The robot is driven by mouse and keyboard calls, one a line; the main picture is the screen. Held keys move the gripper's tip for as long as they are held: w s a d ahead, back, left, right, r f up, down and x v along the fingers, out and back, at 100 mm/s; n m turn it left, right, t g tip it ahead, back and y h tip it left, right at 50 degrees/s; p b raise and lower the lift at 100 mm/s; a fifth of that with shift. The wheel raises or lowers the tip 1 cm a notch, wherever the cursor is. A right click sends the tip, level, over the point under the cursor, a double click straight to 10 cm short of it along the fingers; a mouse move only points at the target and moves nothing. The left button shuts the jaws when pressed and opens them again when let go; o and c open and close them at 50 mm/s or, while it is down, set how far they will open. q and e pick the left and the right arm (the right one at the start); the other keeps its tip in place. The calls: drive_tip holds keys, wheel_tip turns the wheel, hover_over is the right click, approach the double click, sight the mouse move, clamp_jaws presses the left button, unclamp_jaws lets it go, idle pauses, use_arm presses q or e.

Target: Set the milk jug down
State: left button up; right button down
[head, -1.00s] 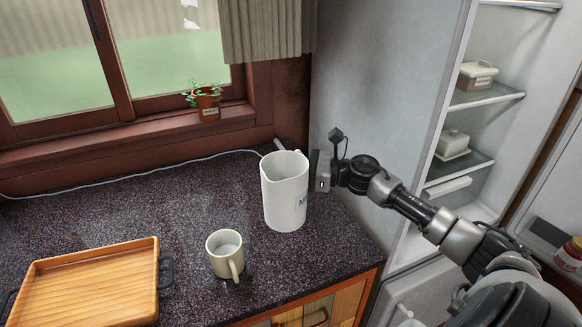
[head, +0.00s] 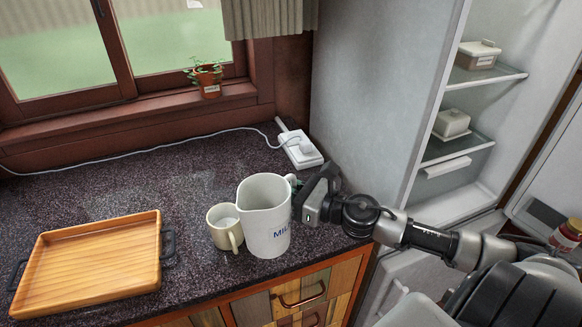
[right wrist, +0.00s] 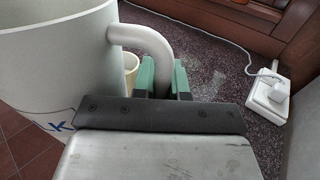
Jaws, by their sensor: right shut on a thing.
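The white milk jug (head: 265,215), with blue lettering, appears upright near the front edge of the counter, just right of the mug. My right gripper (head: 298,192) is at its right side, shut on the jug's handle. In the right wrist view the jug (right wrist: 60,70) is at the left, and its curved handle runs between the green fingers (right wrist: 162,78). I cannot tell whether the jug's base touches the counter. My left gripper is not in view.
A cream mug (head: 223,235) is close beside the jug, partly hidden in the right wrist view. A wooden tray (head: 88,230) lies at the left. A white power strip (head: 300,150) with a cable sits at the back. The open fridge (head: 440,200) stands at the right. The middle back counter is clear.

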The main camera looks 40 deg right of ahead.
sight(258, 250)
drive_tip(key=s+a+f+m+h, duration=0.1)
drive_tip(key=s+a+h, duration=0.1)
drive_tip(key=s+a, duration=0.1)
drive_tip(key=s+a+f+m+t+h, duration=0.1)
drive_tip(key=s+a+f+m+h, duration=0.1)
drive_tip(key=s+a+h, duration=0.1)
drive_tip(key=s+a+f+m+h, duration=0.2)
drive_tip(key=s+a, duration=0.2)
drive_tip(key=a, duration=0.1)
drive_tip(key=shift+s+f+t+h, duration=0.15)
drive_tip(key=shift+f+t+h, duration=0.05)
drive_tip(key=shift+t+h, duration=0.2)
